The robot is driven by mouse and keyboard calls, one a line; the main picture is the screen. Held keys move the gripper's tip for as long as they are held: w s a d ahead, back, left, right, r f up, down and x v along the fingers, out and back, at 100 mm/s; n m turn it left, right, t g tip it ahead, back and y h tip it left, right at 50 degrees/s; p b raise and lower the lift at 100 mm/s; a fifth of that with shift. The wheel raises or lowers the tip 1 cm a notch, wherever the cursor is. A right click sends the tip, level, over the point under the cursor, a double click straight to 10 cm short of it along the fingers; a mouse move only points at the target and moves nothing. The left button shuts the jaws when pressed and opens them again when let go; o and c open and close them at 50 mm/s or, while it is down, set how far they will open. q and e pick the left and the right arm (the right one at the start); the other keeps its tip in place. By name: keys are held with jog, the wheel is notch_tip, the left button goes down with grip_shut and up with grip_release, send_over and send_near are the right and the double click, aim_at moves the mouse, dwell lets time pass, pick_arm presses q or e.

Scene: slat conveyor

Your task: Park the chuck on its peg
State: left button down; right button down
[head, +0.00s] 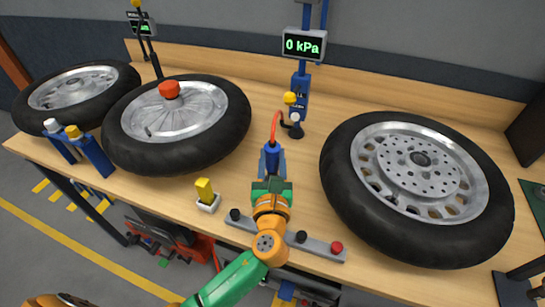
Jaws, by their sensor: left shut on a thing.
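My left gripper (272,187) is over the front middle of the bench, its dark green jaws shut on a blue chuck (271,160). A red hose (274,127) rises from the top of the chuck and bends towards the blue post (299,98) behind it. The lower part of the chuck is hidden by the jaws. A dark fitting (295,130) stands at the foot of the post, below a yellow knob (291,98). I cannot tell for sure which part is the peg. My right gripper is not in view.
A display (304,45) reads 0 kPa. A large tyred wheel (338,190) lies to the right; two more, one bearing a red knob (169,89), lie left. A grey bar with knobs (320,248) and a yellow switch (205,190) sit near the front edge. Bare bench lies behind the chuck.

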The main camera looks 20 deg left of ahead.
pick_arm(q)
jog(key=shift+f+b, duration=0.6)
jog(key=shift+f, duration=0.2)
jog(key=shift+c, duration=2)
grip_release()
notch_tip(320, 180, up, 11)
jog(key=p, duration=1.2)
jog(key=shift+r, duration=0.15)
jog(key=shift+f, duration=0.2)
